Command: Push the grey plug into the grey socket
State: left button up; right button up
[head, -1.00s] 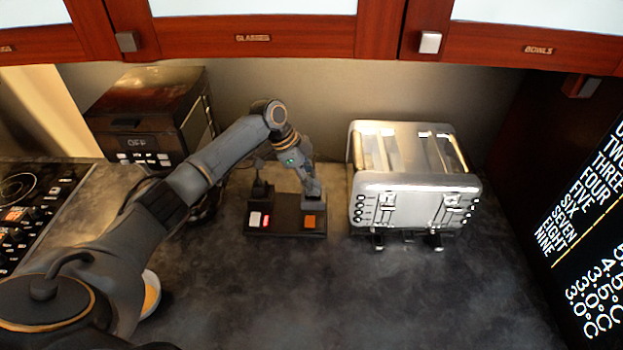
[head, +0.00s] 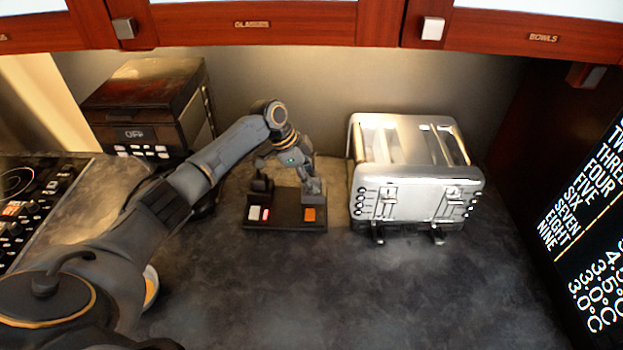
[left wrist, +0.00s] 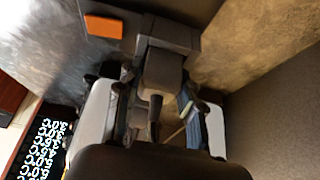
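A black base (head: 285,224) stands on the counter and bears two sockets. The grey socket (head: 313,206) is the right one, with an orange switch before it; it also shows in the left wrist view (left wrist: 186,37). The grey plug (left wrist: 161,73) shows against the grey socket in the left wrist view, its cord trailing back. How deep it sits is hidden. My left gripper (head: 311,186) is right at the plug and socket. In the left wrist view its fingers lie on both sides of the plug, but contact is unclear. My right gripper is not in view.
A dark plug (head: 262,185) stands at the left socket, behind a white and red switch. A shiny toaster (head: 415,185) stands close on the right. A dark oven (head: 150,105) is at the back left. Cabinets hang above.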

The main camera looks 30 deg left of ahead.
pick_arm(q)
jog(key=o, duration=0.4)
jog(key=shift+f, duration=0.1)
jog(key=v, duration=1.2)
jog(key=shift+s+f, duration=0.1)
jog(key=shift+f, duration=0.05)
